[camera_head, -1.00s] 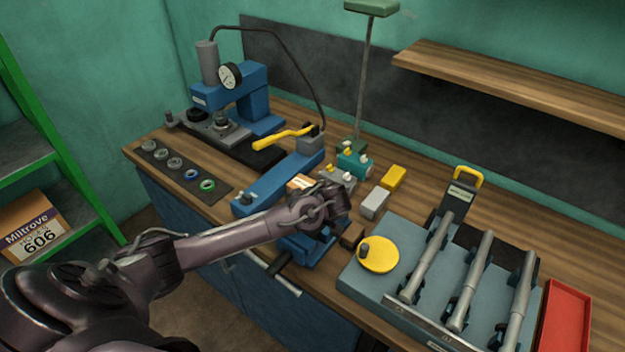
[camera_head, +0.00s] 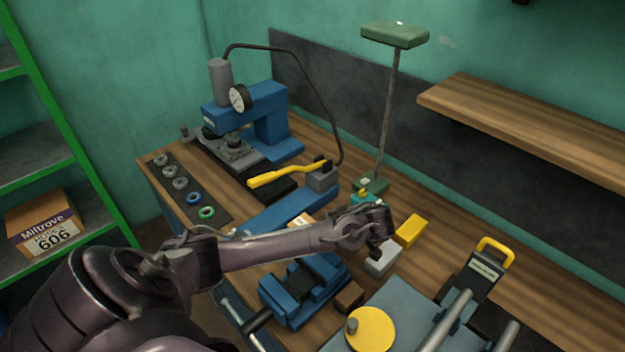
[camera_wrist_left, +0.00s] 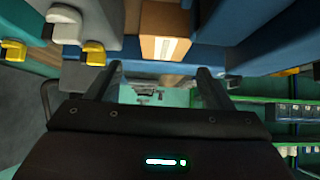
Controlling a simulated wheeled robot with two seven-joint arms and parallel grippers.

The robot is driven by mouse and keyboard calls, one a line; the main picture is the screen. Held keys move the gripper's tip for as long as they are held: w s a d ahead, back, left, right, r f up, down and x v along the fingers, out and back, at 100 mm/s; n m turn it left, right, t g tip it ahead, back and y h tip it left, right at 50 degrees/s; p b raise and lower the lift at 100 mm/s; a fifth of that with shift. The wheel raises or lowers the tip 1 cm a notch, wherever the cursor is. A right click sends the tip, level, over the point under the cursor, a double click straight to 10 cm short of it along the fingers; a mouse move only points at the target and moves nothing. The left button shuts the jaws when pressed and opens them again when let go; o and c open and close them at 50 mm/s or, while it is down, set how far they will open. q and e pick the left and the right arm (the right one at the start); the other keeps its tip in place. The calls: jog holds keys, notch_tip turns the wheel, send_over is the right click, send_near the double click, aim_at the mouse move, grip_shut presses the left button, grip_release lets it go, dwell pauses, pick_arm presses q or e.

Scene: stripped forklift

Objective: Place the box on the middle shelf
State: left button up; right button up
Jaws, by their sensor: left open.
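A small brown box with a white label (camera_wrist_left: 165,35) shows in the left wrist view, beyond the fingertips and between blue and grey surfaces. In the head view a piece of it (camera_head: 299,221) shows above my left forearm, beside the blue vise; the rest is hidden. My left gripper (camera_head: 378,238) is over the bench near a grey block; its two open fingers (camera_wrist_left: 160,72) are empty. A green-framed shelf rack (camera_head: 75,150) stands at the left, with a middle board (camera_head: 35,160) that looks bare. A larger carton marked Miltrove 606 (camera_head: 45,228) sits on the board below. My right gripper is not in view.
The bench holds a blue press (camera_head: 265,115), a vise (camera_head: 300,290), a yellow block (camera_head: 410,231), a grey block (camera_head: 383,259) and a lamp on a thin post (camera_head: 388,120). A wooden wall shelf (camera_head: 530,125) juts out at the right.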

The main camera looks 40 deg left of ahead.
pick_arm(q)
jog(key=b+x, duration=0.1)
jog(key=x, duration=0.1)
jog(key=b+x, duration=0.1)
jog(key=x, duration=0.1)
jog(key=b+x, duration=0.1)
jog(key=x, duration=0.1)
jog(key=shift+s+a+f+b, duration=0.15)
jog(key=shift+s+f+b, duration=0.05)
jog(key=shift+s+b, duration=0.2)
jog(key=shift+w+a+f, duration=0.1)
jog(key=shift+a+f, duration=0.25)
jog(key=b+x, duration=0.3)
jog(key=shift+a+f, duration=0.15)
jog(key=shift+f, duration=0.15)
jog(key=shift+w+a+f, duration=0.1)
jog(key=shift+a+f, duration=0.2)
jog(key=shift+a, duration=0.15)
jog(key=shift+r, duration=0.1)
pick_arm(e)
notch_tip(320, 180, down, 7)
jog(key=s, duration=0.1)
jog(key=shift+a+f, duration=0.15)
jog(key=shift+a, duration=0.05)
pick_arm(q)
jog(key=shift+c, duration=0.8)
jog(key=c, duration=0.7)
jog(key=shift+c, duration=0.7)
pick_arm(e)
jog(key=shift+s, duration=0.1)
